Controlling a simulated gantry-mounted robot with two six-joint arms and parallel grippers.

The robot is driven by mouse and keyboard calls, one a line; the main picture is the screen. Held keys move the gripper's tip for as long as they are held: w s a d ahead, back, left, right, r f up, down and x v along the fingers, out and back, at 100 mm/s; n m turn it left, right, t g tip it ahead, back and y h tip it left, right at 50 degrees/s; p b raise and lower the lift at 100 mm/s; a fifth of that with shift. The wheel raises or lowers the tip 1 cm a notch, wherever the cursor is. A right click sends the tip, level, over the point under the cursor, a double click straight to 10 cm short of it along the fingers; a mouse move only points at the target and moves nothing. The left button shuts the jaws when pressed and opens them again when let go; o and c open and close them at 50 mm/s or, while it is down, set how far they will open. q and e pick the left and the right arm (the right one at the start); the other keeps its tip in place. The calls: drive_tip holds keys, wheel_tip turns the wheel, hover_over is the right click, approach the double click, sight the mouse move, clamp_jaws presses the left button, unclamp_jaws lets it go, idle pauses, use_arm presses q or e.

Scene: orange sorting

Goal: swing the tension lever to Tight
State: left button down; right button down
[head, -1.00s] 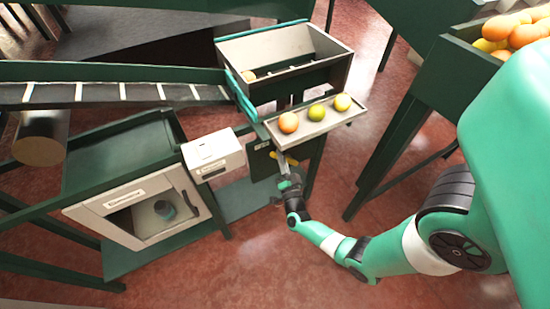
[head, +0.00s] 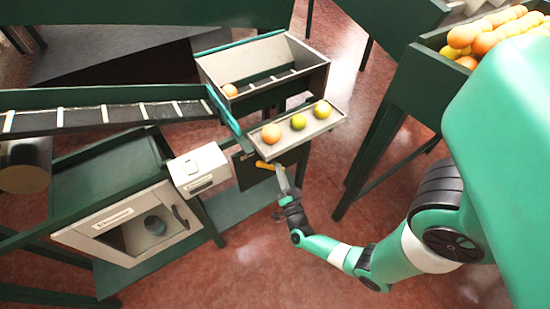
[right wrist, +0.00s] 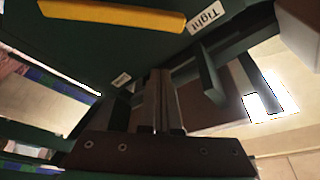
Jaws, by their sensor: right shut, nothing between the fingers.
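The tension lever is a yellow bar (head: 265,166) on the dark green panel below the small fruit tray. In the right wrist view the yellow lever (right wrist: 115,14) lies across the top, its right end close beside the label "Tight" (right wrist: 207,16). A second small label (right wrist: 121,79) is too small to read. My right gripper (head: 279,170) is just right of the lever in the head view. Its fingers (right wrist: 160,75) are shut and empty, below the lever in the wrist view; I see a gap there. My left gripper is out of view.
The small tray (head: 335,122) holds three fruits right above my right gripper. A white box (head: 198,170) and a cabinet (head: 70,237) stand left. A bin (head: 322,80) is behind. A crate of oranges (head: 422,45) is at right. Open floor lies in front.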

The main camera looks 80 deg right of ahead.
drive_tip(key=shift+v, duration=2.3)
drive_tip(key=shift+w+r, duration=0.1)
